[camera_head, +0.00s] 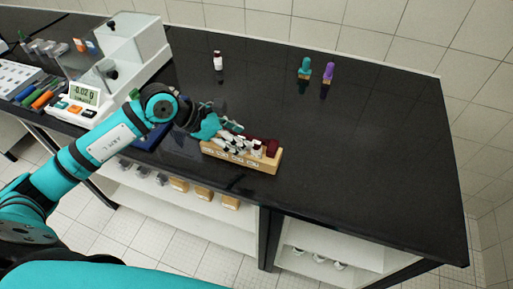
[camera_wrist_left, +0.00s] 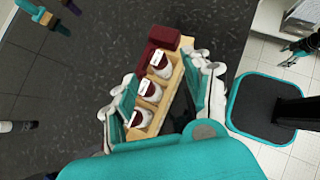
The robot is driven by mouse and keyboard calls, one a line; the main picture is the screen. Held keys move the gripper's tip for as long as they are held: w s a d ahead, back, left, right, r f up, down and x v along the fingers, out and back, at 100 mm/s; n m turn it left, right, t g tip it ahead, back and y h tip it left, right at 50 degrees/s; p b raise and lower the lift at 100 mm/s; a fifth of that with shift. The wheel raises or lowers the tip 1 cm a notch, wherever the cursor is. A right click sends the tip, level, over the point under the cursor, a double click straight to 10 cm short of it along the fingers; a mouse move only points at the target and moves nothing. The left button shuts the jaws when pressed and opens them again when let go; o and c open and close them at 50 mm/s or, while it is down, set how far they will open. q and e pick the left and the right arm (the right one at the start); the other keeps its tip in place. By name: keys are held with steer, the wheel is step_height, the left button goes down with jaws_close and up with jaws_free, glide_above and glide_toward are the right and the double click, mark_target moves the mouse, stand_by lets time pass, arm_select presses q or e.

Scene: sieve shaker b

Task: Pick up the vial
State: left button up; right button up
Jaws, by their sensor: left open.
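A wooden rack (camera_head: 262,163) stands on the black bench and holds several small vials (camera_head: 240,148) with white labels and dark red caps. The wrist view shows the rack (camera_wrist_left: 174,80) with labelled vials (camera_wrist_left: 150,91) in a row. My left gripper (camera_head: 226,129) is over the rack's left part. In the left wrist view its open fingers (camera_wrist_left: 160,82) are on either side of the rack, and no vial is held. Its contact with the vials cannot be told. What seems to be my right gripper (camera_wrist_left: 299,48) shows at the wrist view's right edge.
A balance (camera_head: 85,98) with a clear draft shield stands at the left, beside pens (camera_head: 42,97). A teal-topped item (camera_head: 305,69) and a purple-topped item (camera_head: 327,76) stand at the back. The bench's right part is clear. A dark red block (camera_wrist_left: 171,37) is at the rack's end.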

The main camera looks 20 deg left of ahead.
mark_target(256, 142)
arm_select(q)
steer(key=x, duration=0.1)
steer(key=p+x, duration=0.1)
steer(key=x, duration=0.1)
steer(key=p+x, duration=0.1)
steer(key=shift+w+d, duration=0.3)
steer(key=shift+w, duration=0.05)
steer(key=shift+f, duration=0.1)
jaws_close()
